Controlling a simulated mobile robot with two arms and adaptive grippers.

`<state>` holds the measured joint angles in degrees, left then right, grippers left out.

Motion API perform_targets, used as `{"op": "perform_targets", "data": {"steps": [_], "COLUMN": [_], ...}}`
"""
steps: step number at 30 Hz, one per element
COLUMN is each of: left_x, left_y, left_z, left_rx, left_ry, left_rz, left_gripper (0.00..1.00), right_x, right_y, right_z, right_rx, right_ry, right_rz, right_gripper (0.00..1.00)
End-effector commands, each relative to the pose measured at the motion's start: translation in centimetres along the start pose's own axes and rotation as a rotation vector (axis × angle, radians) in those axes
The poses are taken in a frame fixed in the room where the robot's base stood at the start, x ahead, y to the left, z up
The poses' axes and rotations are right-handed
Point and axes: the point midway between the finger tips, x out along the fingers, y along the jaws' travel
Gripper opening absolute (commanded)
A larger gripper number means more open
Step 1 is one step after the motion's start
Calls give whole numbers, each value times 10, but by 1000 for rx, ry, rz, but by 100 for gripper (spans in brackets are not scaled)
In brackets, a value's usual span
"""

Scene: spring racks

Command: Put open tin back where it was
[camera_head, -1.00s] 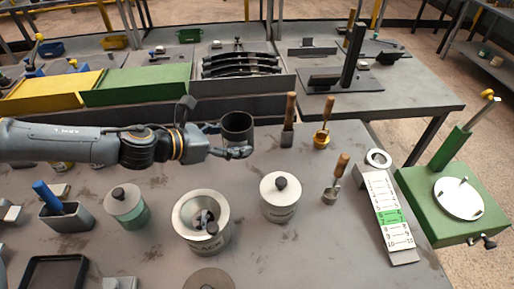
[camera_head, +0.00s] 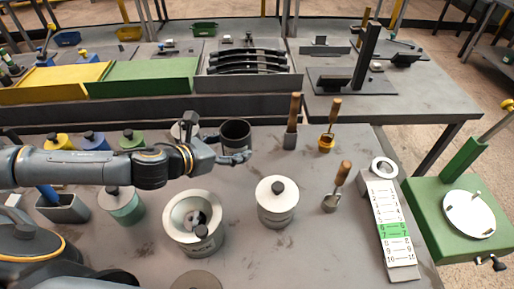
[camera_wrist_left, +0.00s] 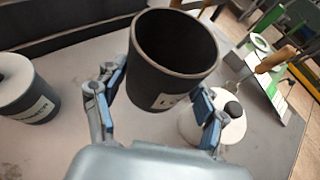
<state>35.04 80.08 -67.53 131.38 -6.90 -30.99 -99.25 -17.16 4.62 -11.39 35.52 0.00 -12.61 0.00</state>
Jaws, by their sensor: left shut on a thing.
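My right gripper is out of view.
A white lidded canister (camera_head: 277,203) and a wide-mouthed container (camera_head: 190,240) stand in front. Wooden-handled tools (camera_head: 292,120) stand to the right. A numbered strip (camera_head: 391,225) lies near the right edge. A raised ledge (camera_head: 150,108) runs behind the tins.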

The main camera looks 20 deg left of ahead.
Motion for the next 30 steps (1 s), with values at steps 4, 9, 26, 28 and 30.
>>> {"op": "perform_targets", "data": {"steps": [4,9,26,28,30], "left_x": [-6,13,119,124,127], "left_y": [9,25,88,91,93], "left_z": [-10,-10,-45,-48,-50], "left_rx": [-16,-21,-22,-21,-20], "left_ry": [1,-3,0,-1,-1], "left_rz": [35,43,40,39,40], "left_gripper": [26,26,26,26,26], "right_x": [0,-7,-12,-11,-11], "right_y": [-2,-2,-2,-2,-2], "right_z": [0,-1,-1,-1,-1], "right_rx": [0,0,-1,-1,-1], "right_ry": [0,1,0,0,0], "right_rz": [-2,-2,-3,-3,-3], "right_gripper": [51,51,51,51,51]}}
